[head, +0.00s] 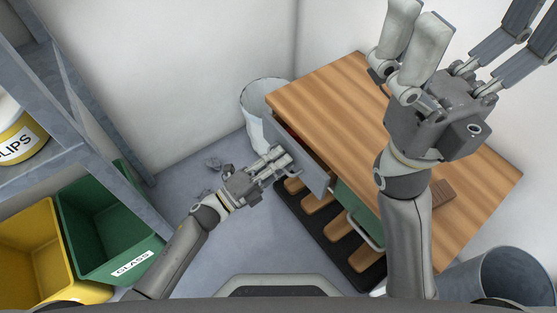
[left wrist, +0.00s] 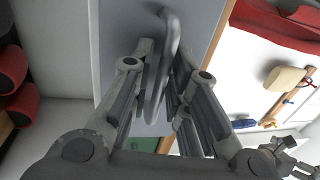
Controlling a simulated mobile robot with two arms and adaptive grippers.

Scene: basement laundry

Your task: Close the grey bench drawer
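The grey bench drawer (head: 312,167) stands open from the left end of the wooden-topped bench (head: 335,95). My left gripper (head: 273,160) is at its front. In the left wrist view the grey drawer front (left wrist: 203,22) fills the middle, and its bar handle (left wrist: 163,70) runs between the fingers of my left gripper (left wrist: 163,65). The fingers are closed in around the handle; exact contact is hard to see. Tools lie in the pale drawer interior, including a wooden-handled mallet (left wrist: 285,78) and something red (left wrist: 275,20). My right gripper (head: 462,35) is raised above the bench, fingers spread, empty.
A green drawer (head: 350,207) sits beside the grey one. A white bin (head: 252,98) stands behind the bench's left end. A shelf rack (head: 85,105) with yellow (head: 30,245) and green (head: 85,225) bins is at left. A grey bucket (head: 515,275) stands at lower right.

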